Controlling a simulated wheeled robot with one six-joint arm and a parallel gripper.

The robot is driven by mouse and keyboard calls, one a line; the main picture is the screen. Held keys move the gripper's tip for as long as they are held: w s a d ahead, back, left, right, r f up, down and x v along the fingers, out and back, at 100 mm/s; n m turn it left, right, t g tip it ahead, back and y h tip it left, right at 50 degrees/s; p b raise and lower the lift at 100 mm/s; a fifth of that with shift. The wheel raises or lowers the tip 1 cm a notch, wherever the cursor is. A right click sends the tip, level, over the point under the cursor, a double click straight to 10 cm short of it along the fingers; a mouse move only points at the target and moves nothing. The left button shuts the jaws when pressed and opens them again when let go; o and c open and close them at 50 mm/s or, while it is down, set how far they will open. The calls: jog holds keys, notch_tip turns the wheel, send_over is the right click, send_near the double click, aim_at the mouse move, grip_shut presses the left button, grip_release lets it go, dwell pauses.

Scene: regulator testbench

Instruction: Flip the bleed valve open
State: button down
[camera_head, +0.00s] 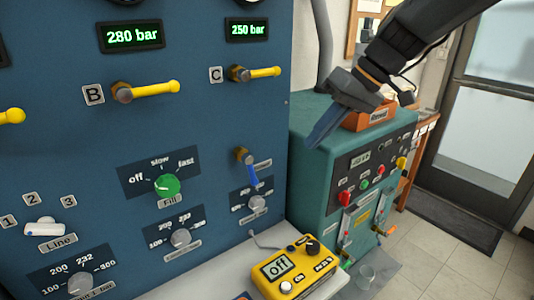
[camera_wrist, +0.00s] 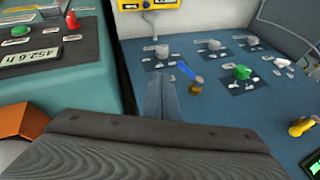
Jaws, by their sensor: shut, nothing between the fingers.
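A small valve with a blue handle (camera_head: 253,174) and a brass body is on the lower right of the blue panel. Its handle points down and slightly right; its label is too small to read. The blue handle (camera_wrist: 187,70) also shows in the wrist view, just right of my fingertips. My gripper (camera_head: 318,138) is shut and empty. It hangs right of the panel, in front of the teal machine, and higher in the picture than the blue handle. In the wrist view my gripper (camera_wrist: 163,92) shows its fingers together, apart from the handle.
Yellow-handled valves B (camera_head: 150,90) and C (camera_head: 262,72) are higher on the panel. A yellow meter (camera_head: 291,268) reading "Off" sits on the ledge below. A teal machine (camera_head: 310,110) stands to the right.

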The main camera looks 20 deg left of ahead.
aim_at(252, 172)
jog(key=s+a+f+p, duration=0.4)
jog(key=a+f, duration=0.3)
jog(key=a, duration=0.2)
jog(key=shift+a+f+n+p, duration=0.3)
jog(key=shift+a+p, duration=0.1)
jog(key=shift+p, duration=0.1)
jog(key=shift+s, duration=0.1)
